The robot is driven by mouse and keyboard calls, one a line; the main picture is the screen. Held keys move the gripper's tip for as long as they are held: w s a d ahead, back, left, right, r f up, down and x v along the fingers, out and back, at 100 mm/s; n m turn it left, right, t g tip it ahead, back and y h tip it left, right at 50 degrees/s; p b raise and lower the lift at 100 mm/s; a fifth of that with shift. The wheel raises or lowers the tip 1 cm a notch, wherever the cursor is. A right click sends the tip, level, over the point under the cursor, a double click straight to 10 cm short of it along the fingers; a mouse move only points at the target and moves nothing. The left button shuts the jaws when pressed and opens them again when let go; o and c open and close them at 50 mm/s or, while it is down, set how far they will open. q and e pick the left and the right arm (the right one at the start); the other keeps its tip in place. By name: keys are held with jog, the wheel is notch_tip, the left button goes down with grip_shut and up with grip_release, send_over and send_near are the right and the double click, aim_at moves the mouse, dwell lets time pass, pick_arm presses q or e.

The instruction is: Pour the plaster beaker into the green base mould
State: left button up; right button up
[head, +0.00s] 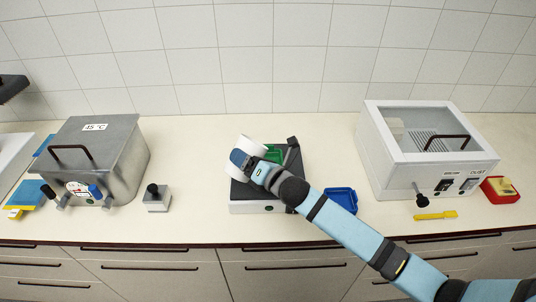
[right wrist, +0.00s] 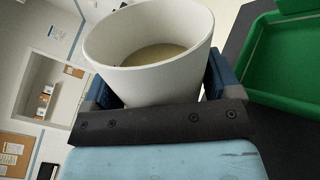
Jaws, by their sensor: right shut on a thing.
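The plaster beaker (right wrist: 145,65) is white and round, with tan-grey contents visible inside in the right wrist view. It also shows at the gripper's end in the head view (head: 245,148). My right gripper (head: 247,160) is shut around the beaker, with blue fingers on both sides of it. The green base mould (head: 274,155) lies just right of the beaker on a dark-topped box, partly hidden by my arm. In the right wrist view the mould (right wrist: 285,88) is at the right edge and its inside looks empty where seen. My left gripper is not in view.
The dark-topped box (head: 245,195) stands mid-counter, with a blue tray (head: 341,198) to its right. A metal bath (head: 110,150) is at left, near a small grey block with a black knob (head: 156,198). A white glass-topped cabinet (head: 385,175) stands at right.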

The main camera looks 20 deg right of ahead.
jog(key=shift+r+m, duration=0.2)
jog(key=shift+m, duration=0.6)
dwell(1.5)
jog(key=shift+f+m+b, duration=0.25)
jog(key=shift+m+b, duration=0.05)
jog(key=shift+m, duration=0.5)
dwell(2.0)
jog(key=shift+r+n+p, duration=0.3)
jog(key=shift+p, duration=0.05)
jog(key=n, duration=0.2)
jog(key=shift+f+n, duration=0.25)
jog(key=shift+n, duration=0.05)
